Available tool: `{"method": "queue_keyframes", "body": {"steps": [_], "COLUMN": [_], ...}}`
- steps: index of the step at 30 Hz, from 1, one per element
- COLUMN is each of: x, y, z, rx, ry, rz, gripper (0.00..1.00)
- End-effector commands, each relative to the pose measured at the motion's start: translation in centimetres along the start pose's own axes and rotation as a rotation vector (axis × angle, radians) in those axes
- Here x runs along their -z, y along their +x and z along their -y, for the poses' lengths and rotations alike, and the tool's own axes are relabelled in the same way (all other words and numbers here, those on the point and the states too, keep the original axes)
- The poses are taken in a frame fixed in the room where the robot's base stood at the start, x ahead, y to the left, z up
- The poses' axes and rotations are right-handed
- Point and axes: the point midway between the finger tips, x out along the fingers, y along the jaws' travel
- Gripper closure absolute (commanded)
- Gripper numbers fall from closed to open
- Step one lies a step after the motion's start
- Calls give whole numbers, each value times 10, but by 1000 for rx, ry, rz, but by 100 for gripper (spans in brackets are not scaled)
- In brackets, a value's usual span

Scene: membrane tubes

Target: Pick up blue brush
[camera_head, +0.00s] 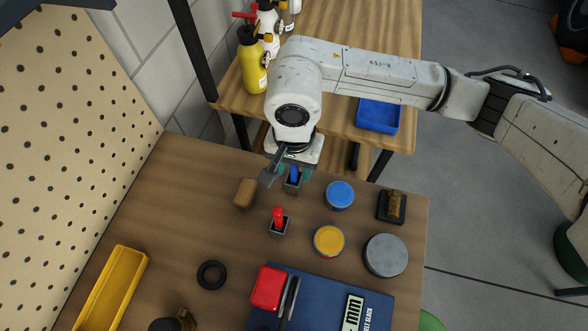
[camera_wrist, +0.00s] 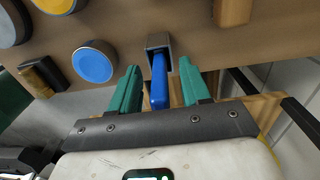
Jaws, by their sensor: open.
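The blue brush (camera_wrist: 159,82) shows its blue handle in the wrist view, with its other end in a small grey square holder (camera_wrist: 158,41). In the head view the blue brush (camera_head: 294,174) is partly hidden under my wrist, above its grey holder (camera_head: 292,187). My gripper (camera_wrist: 158,84) is open, with one green finger on each side of the blue handle. Gaps show between the handle and both fingers. In the head view my gripper (camera_head: 294,171) is at the table's far edge.
A red-handled item (camera_head: 279,217) stands in a similar holder nearby. A brown block (camera_head: 245,193) lies to the left. A blue-lidded tin (camera_head: 340,194), a yellow-lidded tin (camera_head: 328,240) and a grey round tin (camera_head: 385,255) stand to the right. A wooden shelf (camera_head: 335,125) stands behind.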

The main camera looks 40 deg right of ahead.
Motion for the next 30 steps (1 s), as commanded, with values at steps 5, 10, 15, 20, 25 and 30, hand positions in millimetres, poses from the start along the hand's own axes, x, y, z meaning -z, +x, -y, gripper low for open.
{"method": "queue_keyframes", "body": {"steps": [5, 10, 15, 20, 25, 30], "x": [0, 0, 0, 0, 0, 0], "y": [1, 1, 1, 1, 1, 1], "z": [0, 0, 0, 0, 0, 0], "rx": [0, 1, 1, 1, 1, 1], "ry": [0, 0, 0, 0, 0, 0], "rz": [-1, -1, -1, -1, -1, -1], "gripper": [53, 65, 81, 96, 100, 100]}}
